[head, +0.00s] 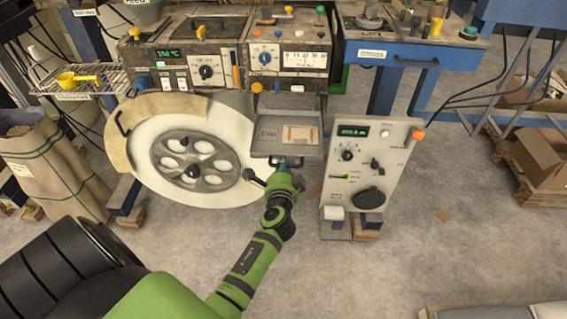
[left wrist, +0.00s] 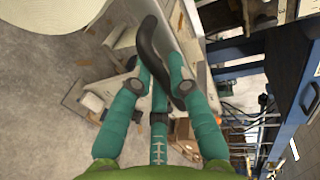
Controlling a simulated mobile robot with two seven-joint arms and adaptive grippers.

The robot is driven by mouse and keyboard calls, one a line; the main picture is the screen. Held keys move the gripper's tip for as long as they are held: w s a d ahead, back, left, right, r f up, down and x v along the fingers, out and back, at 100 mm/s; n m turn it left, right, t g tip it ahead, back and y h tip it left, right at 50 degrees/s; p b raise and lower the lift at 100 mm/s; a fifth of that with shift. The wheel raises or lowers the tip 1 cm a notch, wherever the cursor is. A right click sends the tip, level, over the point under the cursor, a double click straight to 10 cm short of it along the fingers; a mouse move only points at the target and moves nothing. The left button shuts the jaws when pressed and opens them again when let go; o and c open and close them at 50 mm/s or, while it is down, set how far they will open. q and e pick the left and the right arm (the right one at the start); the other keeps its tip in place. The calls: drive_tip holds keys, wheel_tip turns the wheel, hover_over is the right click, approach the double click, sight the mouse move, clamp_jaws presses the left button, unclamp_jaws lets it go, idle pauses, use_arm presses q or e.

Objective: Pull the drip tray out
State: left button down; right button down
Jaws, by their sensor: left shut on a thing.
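The grey drip tray (head: 298,152) sits low at the front of the machine, beside the large white wheel, with a paper label and a small tan piece inside it. My left gripper (head: 283,166) is at the middle of the tray's front edge. In the left wrist view, my left gripper's teal fingers (left wrist: 158,78) are closed around a curved dark handle (left wrist: 148,42). The fingers partly cover the handle. How far the tray stands out of the machine is hard to tell. My right gripper is not in view.
The white wheel (head: 228,128) with its tan guard (head: 128,125) stands left of the tray. A pale control panel (head: 388,150) with knobs stands close on the right. Open concrete floor (head: 440,255) lies in front and to the right.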

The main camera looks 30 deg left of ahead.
use_arm(q)
drive_tip(key=shift+s+d, duration=0.3)
drive_tip(key=shift+s, duration=0.15)
drive_tip(key=c, duration=1.1)
unclamp_jaws()
drive_tip(key=shift+c, duration=0.2)
drive_tip(key=v, duration=0.7)
drive_tip(key=shift+s, duration=0.25)
drive_tip(key=shift+d, duration=0.1)
